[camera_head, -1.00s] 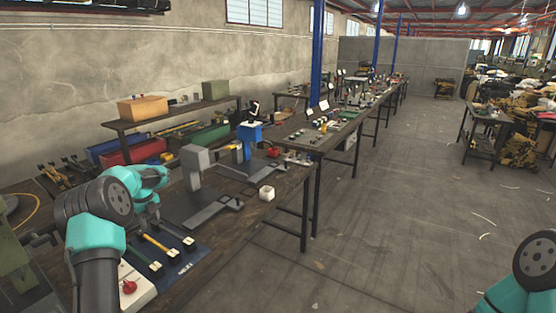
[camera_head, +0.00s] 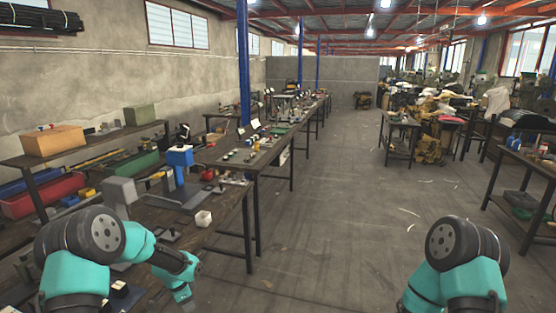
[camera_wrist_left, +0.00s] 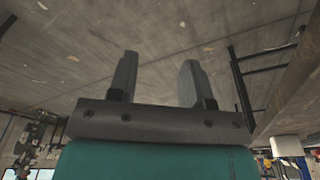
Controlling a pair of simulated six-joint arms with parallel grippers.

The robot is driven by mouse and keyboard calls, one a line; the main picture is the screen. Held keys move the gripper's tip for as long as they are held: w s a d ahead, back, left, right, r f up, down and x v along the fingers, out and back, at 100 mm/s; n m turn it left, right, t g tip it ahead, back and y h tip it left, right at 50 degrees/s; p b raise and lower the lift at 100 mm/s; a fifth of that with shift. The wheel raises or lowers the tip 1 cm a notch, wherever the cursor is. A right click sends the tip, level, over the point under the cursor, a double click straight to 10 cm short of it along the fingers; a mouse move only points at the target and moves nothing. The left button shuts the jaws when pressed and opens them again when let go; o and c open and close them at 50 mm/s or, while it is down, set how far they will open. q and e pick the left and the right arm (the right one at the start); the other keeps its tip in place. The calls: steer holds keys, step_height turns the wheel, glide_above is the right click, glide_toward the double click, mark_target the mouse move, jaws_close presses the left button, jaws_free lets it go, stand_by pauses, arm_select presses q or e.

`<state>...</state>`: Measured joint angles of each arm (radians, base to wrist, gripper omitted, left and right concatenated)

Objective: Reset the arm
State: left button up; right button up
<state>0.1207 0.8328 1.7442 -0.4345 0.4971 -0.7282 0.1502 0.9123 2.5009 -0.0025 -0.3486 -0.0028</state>
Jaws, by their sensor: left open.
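My left arm comes in at the lower left of the head view, and its gripper end (camera_head: 186,298) hangs near the front edge of the workbench (camera_head: 222,222). In the left wrist view my left gripper (camera_wrist_left: 154,80) shows two grey fingers spread apart with nothing between them. My right arm (camera_head: 455,262) shows at the lower right of the head view, over the floor. Its gripper is outside the picture.
A grey press (camera_head: 119,193) and a blue press (camera_head: 180,160) stand on the bench, with a small white box (camera_head: 203,218) near its edge. Red (camera_head: 42,194) and green bins lie behind. Another table (camera_head: 530,180) stands at right.

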arm_select(q)
steer(key=s+d+f+n+h, duration=0.1)
steer(key=s+d+f+n, duration=0.25)
steer(key=s, duration=0.45)
steer(key=s+d+f+n+h, duration=0.1)
steer(key=s+d+f+n, duration=0.2)
steer(key=s+d+f, duration=0.3)
steer(key=s+n, duration=0.6)
steer(key=s, duration=0.9)
steer(key=shift+s+d+f, duration=0.25)
steer(key=shift+s+f, duration=0.05)
steer(key=shift+s, duration=0.05)
steer(key=shift+n, duration=0.25)
